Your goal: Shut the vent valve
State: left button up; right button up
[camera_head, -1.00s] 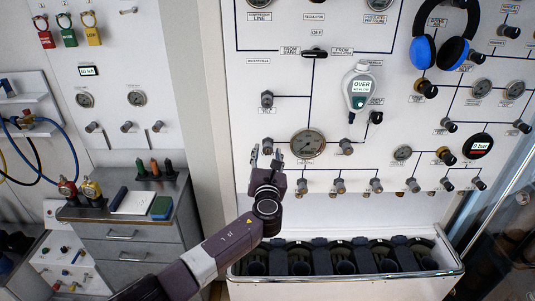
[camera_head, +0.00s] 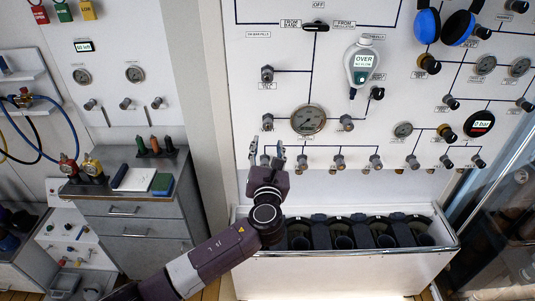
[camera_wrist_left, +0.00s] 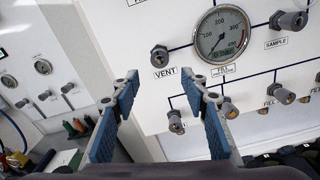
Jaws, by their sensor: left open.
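The vent valve is a dark metal knob on the white panel. In the left wrist view the vent valve (camera_wrist_left: 158,55) sits above a label reading VENT, left of a round gauge (camera_wrist_left: 222,35). In the head view the vent valve (camera_head: 267,120) shows just above my left fingertips, left of the gauge (camera_head: 308,120). My left gripper (camera_head: 267,149) is open and empty, pointing toward the panel. In the wrist view its blue-padded fingers (camera_wrist_left: 160,90) are spread wide, with the knob beyond and slightly above their tips. No contact shows. My right gripper is not in view.
A row of fill knobs (camera_head: 338,163) runs below the gauge; one fill knob (camera_wrist_left: 175,120) shows between the fingers. A white display device (camera_head: 362,65) hangs above right. A bin with dark cylinder slots (camera_head: 350,270) stands below. A grey drawer cabinet (camera_head: 130,225) is at left.

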pick_arm(q)
jog(key=s, duration=0.3)
dwell(0.5)
